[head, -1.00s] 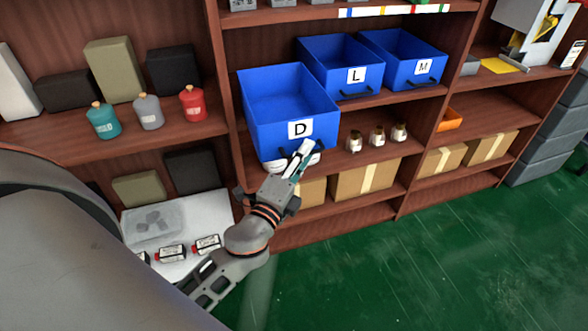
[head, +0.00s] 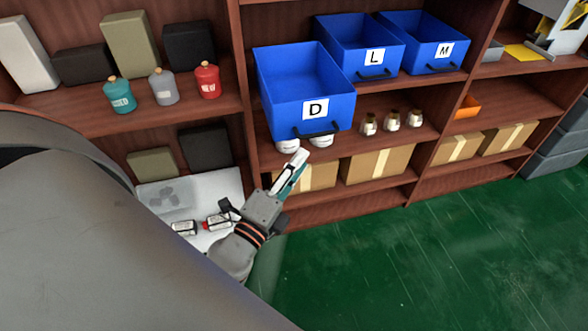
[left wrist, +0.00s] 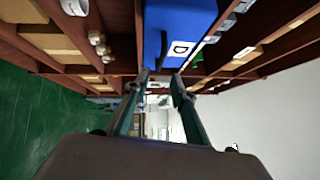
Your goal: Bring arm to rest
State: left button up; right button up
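My left gripper (head: 295,165) is in front of the middle shelf, below the blue drawer box marked D (head: 308,85). Its fingertips are close to the box's dark handle (head: 316,129) but look apart from it. In the left wrist view the two fingers (left wrist: 160,81) are spread with a gap and nothing between them. The D box (left wrist: 180,22) shows just beyond the fingertips there. The D box juts out from the shelf, and its visible inside looks empty. My right gripper is in neither view.
Blue boxes L (head: 358,48) and M (head: 422,45) stand right of D. White jars (head: 320,140) sit beneath D. A white tray (head: 222,185) with small bottles lies left of my gripper. The green floor (head: 430,260) in front is clear.

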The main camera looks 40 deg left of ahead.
pick_arm(q)
jog(key=shift+s+f, duration=0.1)
jog(key=shift+s, duration=0.65)
jog(key=s+d+f+n+g+h+p, duration=0.1)
jog(key=s+d+f+n+g, duration=0.1)
jog(key=f, duration=0.6)
jog(key=s+d+f+n+g+h+p, duration=0.1)
jog(key=s+d+f+n+g, duration=0.2)
jog(key=f+n, duration=0.4)
jog(key=s+d+f+n+g+h+p, duration=0.1)
jog(key=s+f+n, duration=0.4)
jog(key=f, duration=0.5)
jog(key=d+g+h, duration=0.1)
jog(key=g, duration=0.1)
jog(key=shift+s+d+f+g, duration=0.15)
jog(key=shift+s+d+g, duration=0.05)
jog(key=shift+s+g, duration=0.2)
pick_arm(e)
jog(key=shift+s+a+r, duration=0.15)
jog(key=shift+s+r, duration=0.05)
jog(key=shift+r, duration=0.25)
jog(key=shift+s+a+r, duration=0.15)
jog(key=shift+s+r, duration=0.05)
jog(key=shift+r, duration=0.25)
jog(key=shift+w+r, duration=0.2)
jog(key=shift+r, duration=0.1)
